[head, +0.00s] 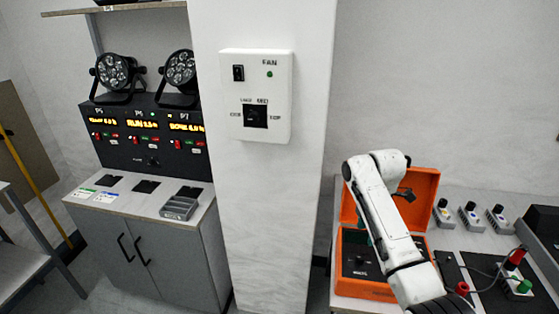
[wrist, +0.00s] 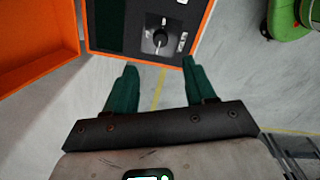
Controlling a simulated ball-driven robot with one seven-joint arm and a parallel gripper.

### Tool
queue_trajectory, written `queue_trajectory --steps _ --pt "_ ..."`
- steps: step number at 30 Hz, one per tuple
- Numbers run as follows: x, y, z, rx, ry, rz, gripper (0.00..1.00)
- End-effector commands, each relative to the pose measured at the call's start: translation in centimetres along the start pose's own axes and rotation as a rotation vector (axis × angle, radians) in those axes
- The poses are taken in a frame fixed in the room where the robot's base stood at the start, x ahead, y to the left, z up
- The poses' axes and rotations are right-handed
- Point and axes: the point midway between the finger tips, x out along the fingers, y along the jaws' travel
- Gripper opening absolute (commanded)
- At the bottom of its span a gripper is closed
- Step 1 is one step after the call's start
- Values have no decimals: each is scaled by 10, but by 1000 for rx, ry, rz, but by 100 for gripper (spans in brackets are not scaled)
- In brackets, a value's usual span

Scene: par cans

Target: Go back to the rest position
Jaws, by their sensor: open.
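My white arm reaches over the right-hand table in the head view, and my gripper is mostly hidden there behind the arm, near the orange case (head: 420,187). In the wrist view, my gripper (wrist: 156,85) shows two dark green fingers spread apart with nothing between them. Ahead of the fingertips is the dark panel of the orange case, with a round knob (wrist: 158,39) on it. The orange wall of the case (wrist: 35,45) shows at the left. The fingers appear apart from the knob.
A wall pillar carries a white fan control box (head: 256,95). At left, a grey cabinet (head: 150,240) holds a black panel with lit displays (head: 140,125) and two par lights. Right of the case are several small switch boxes (head: 470,215), cables and red and green plugs (head: 515,258).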

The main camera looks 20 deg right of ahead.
Motion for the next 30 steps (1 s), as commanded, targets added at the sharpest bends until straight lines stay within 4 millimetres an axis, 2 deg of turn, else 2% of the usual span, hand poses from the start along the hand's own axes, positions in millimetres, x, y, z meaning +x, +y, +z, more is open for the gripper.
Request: queue_trajectory --steps 5,8,11,15,21,25,30 --pt "8 -4 -7 15 5 1 55" --pt "28 -16 -26 70 21 5 55" --pt "58 -40 -55 175 44 11 55" --pt "97 -86 -92 369 77 16 55" --pt "136 -164 -126 662 104 14 55" --pt "151 -220 -134 860 106 13 55" --pt "156 -292 -131 1117 92 25 55"
